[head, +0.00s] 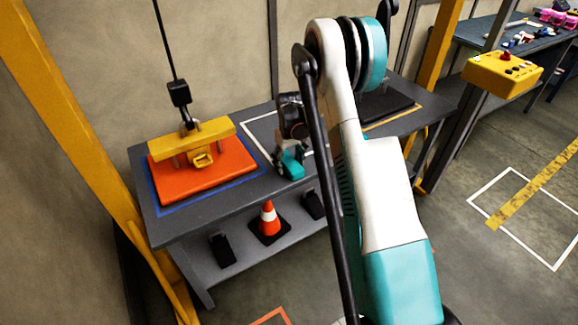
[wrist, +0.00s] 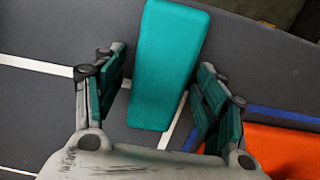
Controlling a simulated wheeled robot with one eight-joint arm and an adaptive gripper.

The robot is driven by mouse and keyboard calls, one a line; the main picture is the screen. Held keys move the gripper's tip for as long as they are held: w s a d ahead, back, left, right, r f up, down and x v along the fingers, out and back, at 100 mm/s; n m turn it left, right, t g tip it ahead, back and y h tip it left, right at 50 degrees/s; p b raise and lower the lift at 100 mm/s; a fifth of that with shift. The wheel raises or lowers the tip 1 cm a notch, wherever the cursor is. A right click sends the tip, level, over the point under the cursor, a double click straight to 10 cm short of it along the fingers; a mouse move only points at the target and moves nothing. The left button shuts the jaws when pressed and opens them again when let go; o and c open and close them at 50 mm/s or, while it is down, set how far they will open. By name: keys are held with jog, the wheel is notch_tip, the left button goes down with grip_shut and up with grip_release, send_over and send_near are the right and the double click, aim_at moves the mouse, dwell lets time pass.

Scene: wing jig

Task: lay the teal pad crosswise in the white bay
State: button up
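The teal pad (wrist: 168,62) is a long flat block in the wrist view, lying lengthwise between the two fingers of my gripper (wrist: 163,72). The fingers are apart, with a narrow gap on each side of the pad. White lines show left of and below the pad in the wrist view. My arm hides the bay's right part.
An orange slab (head: 228,168) with a yellow lifting fixture (head: 178,143) on a cable sits in the blue-outlined bay to the left. A dark pad (head: 385,104) lies to the right. A cone (head: 268,218) stands on the lower shelf.

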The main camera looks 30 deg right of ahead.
jog(key=c, duration=0.8)
jog(key=shift+c, duration=0.2)
